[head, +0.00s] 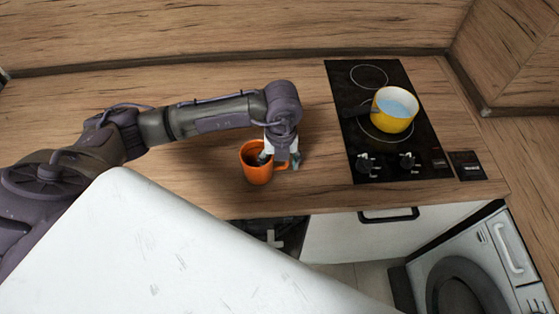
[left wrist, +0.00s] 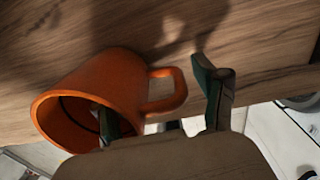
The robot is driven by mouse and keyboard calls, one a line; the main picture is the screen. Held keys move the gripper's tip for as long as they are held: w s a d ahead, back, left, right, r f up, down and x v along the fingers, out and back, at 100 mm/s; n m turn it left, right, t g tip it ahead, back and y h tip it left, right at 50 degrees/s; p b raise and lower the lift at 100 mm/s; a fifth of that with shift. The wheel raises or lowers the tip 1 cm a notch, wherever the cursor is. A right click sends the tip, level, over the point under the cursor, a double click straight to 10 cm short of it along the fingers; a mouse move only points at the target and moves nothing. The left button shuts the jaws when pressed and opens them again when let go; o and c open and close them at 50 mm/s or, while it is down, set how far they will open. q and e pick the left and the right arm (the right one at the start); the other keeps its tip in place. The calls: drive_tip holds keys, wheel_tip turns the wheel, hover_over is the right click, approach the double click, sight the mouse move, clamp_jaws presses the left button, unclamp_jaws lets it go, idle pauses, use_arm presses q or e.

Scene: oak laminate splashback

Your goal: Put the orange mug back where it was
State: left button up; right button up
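The orange mug (head: 257,166) stands on the wooden counter, left of the hob, with its handle toward the right. My left gripper (head: 281,160) reaches down over the mug's handle side. In the left wrist view, the mug (left wrist: 120,85) fills the left half. One finger of the left gripper (left wrist: 160,108) is inside the mug's opening, and the other is outside, beyond the handle. The fingers are apart, with the mug wall and handle between them; I see no firm grip. The mug's far inside is partly hidden. My right gripper does not show.
A black hob (head: 385,155) lies to the right with a yellow pot (head: 393,118) on it; the pot's dark handle points left. The wooden counter (head: 190,195) is clear around the mug. Its front edge is close by. A washing machine (head: 465,275) stands below right.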

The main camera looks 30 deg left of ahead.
use_arm(q)
drive_tip(key=shift+r, duration=0.25)
drive_tip(key=shift+w+r, duration=0.1)
drive_tip(key=shift+r, duration=0.15)
wheel_tip(320, 180, up, 11)
drive_tip(key=b, duration=0.3)
drive_tip(key=shift+d+f, duration=0.15)
drive_tip(key=shift+f, duration=0.05)
drive_tip(key=shift+r, duration=0.35)
